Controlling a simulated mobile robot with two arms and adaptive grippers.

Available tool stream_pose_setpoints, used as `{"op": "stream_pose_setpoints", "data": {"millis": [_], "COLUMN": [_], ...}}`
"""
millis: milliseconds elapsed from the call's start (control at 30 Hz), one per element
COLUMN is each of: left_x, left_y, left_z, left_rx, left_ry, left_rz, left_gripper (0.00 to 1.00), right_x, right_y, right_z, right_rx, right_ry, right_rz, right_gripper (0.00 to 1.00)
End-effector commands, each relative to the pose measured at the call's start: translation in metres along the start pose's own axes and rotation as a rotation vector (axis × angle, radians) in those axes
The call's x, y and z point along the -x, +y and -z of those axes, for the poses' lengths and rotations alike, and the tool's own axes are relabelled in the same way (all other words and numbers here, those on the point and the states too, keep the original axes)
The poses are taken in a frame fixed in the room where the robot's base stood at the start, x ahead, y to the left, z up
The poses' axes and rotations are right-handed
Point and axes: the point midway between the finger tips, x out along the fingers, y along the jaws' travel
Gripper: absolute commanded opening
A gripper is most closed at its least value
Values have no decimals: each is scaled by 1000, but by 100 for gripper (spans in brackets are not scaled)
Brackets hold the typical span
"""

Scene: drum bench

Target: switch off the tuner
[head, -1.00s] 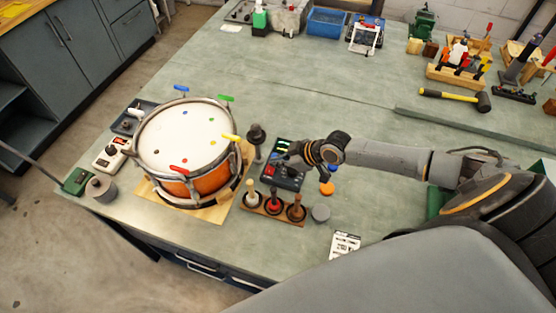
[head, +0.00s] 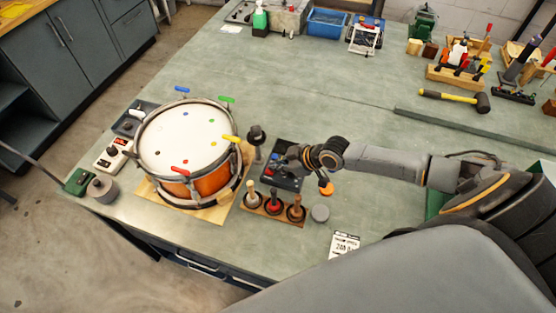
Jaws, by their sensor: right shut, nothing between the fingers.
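A dark box (head: 291,183), which looks like the tuner, lies on the bench to the right of the drum. Small blue and red parts show on its face. My right gripper (head: 287,155) reaches in from the right over the box, shut and empty, and hides part of its top. I cannot tell whether the fingertips touch it. My left gripper is not in view.
The drum (head: 184,140) stands left of the box, with a dark upright post (head: 256,140) between. A wooden rack (head: 272,212) with several handled tools is in front. An orange round thing (head: 326,188) is close under my right wrist.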

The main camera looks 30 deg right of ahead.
Motion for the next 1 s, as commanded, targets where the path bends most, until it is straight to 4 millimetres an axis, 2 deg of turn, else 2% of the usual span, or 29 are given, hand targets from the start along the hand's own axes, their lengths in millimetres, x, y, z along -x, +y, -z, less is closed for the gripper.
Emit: {"op": "stream_pose_setpoints", "data": {"millis": [367,567,767,833,1000], "left_x": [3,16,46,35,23], "left_y": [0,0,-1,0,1], "left_z": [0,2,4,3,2], "left_rx": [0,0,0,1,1], "left_ry": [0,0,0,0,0], "left_rz": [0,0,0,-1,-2], "left_gripper": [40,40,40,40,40], "right_x": [1,9,29,35,68], "right_y": [-2,-1,1,3,7], "right_z": [0,12,38,30,29], "right_rx": [1,1,-1,2,3], "right_ry": [-1,1,0,-4,-4], "right_rz": [0,-1,-3,-5,-4], "right_gripper": [0,0,0,0,0]}}
